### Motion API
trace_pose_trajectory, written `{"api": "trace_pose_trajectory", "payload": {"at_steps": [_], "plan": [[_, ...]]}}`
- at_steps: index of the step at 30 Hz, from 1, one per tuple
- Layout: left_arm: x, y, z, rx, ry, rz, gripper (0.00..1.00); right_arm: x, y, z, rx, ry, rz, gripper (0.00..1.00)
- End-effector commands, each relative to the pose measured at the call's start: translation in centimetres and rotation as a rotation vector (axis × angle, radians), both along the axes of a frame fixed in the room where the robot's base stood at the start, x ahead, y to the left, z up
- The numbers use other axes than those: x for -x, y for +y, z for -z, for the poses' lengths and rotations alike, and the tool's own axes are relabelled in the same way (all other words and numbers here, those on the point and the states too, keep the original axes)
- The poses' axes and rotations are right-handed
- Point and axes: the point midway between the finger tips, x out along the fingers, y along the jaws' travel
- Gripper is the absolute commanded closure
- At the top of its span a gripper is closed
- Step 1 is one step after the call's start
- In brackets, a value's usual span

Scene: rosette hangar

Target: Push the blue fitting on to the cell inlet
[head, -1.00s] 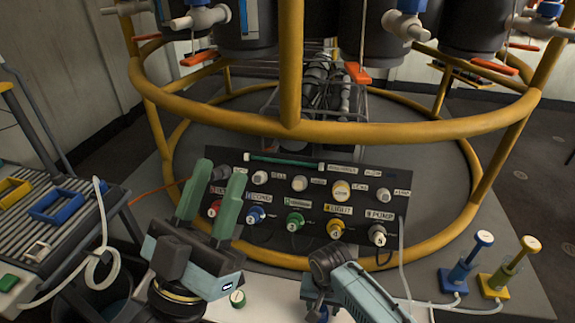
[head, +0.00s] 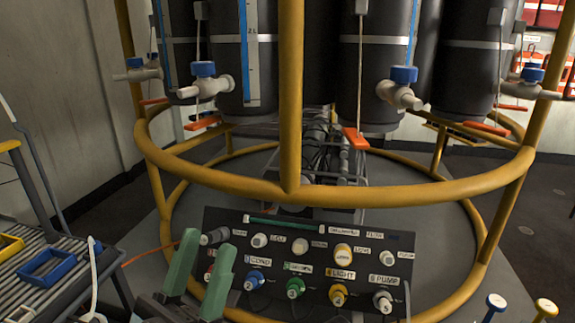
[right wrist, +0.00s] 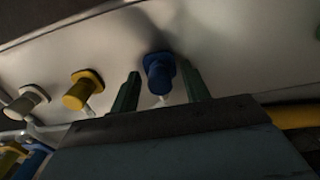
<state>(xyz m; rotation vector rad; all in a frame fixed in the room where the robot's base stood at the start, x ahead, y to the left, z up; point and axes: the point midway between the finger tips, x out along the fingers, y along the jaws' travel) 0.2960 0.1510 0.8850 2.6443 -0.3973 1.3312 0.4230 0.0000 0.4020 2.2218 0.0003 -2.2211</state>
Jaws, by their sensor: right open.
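In the right wrist view the blue fitting (right wrist: 159,72) is seated at a pale plate (right wrist: 215,38). My right gripper (right wrist: 161,71) is open, one green finger on each side of the fitting; I cannot tell if they touch it. This gripper is outside the head view. In the head view a dark connector panel (head: 225,222) lies inside the yellow frame. A small label there seems to read CELL, beside a pale round port (head: 260,240); I cannot confirm which port is the cell inlet. My left gripper (head: 206,243) is open and empty before the panel's left side.
A yellow fitting (right wrist: 82,90) and a white fitting (right wrist: 27,102) sit left of the blue one. A yellow frame ring (head: 350,194) passes above the panel, with dark cylinders and valves (head: 205,86) overhead. A blue tray (head: 46,267) is on the left bench.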

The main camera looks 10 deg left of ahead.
Motion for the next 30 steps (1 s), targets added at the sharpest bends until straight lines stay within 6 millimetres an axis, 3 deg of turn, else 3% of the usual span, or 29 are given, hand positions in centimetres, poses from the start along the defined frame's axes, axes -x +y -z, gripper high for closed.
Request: {"api": "trace_pose_trajectory", "payload": {"at_steps": [30], "plan": [[0.00,0.00,-1.01,0.000,0.000,0.000,0.64,0.03,0.02,-0.06,0.000,0.000,0.000,0.54]]}}
